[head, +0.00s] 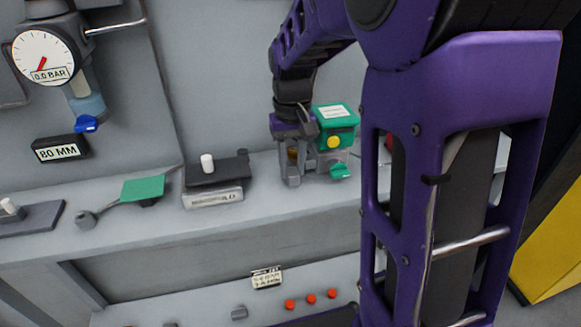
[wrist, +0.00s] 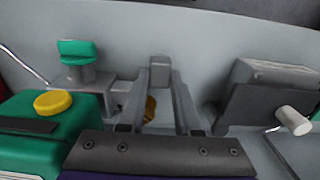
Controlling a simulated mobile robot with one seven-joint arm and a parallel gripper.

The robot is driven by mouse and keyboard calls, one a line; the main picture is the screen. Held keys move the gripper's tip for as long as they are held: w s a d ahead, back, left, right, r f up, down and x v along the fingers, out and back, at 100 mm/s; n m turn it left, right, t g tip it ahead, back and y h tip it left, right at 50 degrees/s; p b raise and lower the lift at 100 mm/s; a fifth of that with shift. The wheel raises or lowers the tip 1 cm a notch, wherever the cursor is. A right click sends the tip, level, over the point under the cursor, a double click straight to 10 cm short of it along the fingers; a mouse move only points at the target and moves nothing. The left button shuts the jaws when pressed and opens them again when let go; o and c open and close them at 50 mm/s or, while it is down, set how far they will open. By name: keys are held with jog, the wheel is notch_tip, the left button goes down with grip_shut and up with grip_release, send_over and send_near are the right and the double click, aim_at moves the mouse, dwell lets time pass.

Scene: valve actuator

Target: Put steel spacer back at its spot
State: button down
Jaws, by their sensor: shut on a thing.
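My gripper (head: 291,178) points down at the shelf, just left of the green valve actuator (head: 336,125) with its yellow button. In the wrist view my gripper's two grey fingers (wrist: 161,68) reach forward, close together at the tips. A small grey piece, apparently the steel spacer (wrist: 160,61), is between the tips; it is mostly hidden and its shape is unclear. A brass-coloured part (wrist: 150,108) shows beside the left finger, low down. A green handle (wrist: 77,52) stands on a grey fitting to the left. I cannot tell whether the spacer touches the shelf.
A dark block with a white knob (head: 215,170) stands on the shelf left of my gripper; it is at the right in the wrist view (wrist: 270,95). Further left are a green plate (head: 143,188) and a pressure gauge (head: 43,58). Red buttons (head: 310,299) are below.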

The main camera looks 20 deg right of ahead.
jog(key=shift+f, duration=0.25)
jog(key=shift+f, duration=0.15)
jog(key=c, duration=0.6)
grip_release()
